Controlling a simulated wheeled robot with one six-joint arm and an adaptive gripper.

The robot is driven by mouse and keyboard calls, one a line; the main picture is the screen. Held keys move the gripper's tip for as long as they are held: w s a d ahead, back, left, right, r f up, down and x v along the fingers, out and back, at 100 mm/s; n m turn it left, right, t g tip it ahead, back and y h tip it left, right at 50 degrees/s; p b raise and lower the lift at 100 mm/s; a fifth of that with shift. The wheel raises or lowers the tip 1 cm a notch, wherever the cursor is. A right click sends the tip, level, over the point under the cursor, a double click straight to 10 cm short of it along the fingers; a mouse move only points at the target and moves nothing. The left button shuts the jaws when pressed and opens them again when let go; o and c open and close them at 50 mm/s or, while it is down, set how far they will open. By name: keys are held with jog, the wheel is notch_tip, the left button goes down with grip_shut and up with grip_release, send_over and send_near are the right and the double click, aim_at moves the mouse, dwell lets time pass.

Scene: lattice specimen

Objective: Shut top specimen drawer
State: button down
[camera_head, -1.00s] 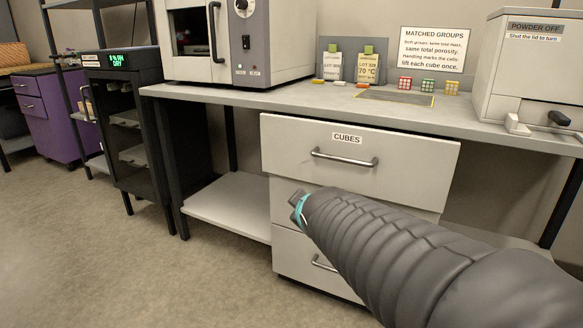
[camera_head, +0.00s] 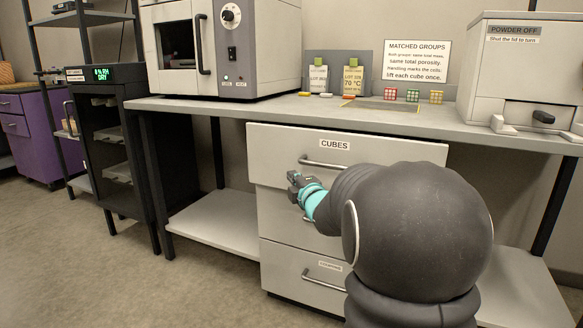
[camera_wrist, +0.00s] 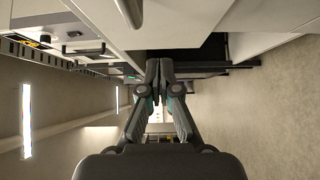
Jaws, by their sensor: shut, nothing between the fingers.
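The top specimen drawer (camera_head: 280,147) is a pale front labelled CUBES with a curved metal bar handle (camera_head: 325,163). It stands forward of the fronts below, so it looks partly open. Its inside is hidden. My gripper (camera_head: 292,180) is in front of the cabinet, near the drawer's lower left part and below the handle's left end; contact cannot be told. In the wrist view a pale panel, seemingly the drawer front (camera_wrist: 175,22), is at the top with a handle (camera_wrist: 130,10). My gripper's fingers (camera_wrist: 160,68) are together and empty there.
Lower drawers (camera_head: 285,265) sit under the top one. The bench top (camera_head: 230,108) holds an oven (camera_head: 250,45), small coloured cubes (camera_head: 413,96) and a white machine (camera_head: 520,75). A low shelf (camera_head: 212,215) is left of the drawers. Open floor (camera_head: 120,285) lies front left.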

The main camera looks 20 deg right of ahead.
send_near(288, 162)
jog(key=w+a, duration=0.3)
jog(key=w+d, duration=0.2)
jog(key=shift+w+d+r+p, duration=0.1)
jog(key=shift+w+d+p, duration=0.1)
jog(key=shift+d+p, duration=0.2)
jog(key=shift+w+d, duration=0.35)
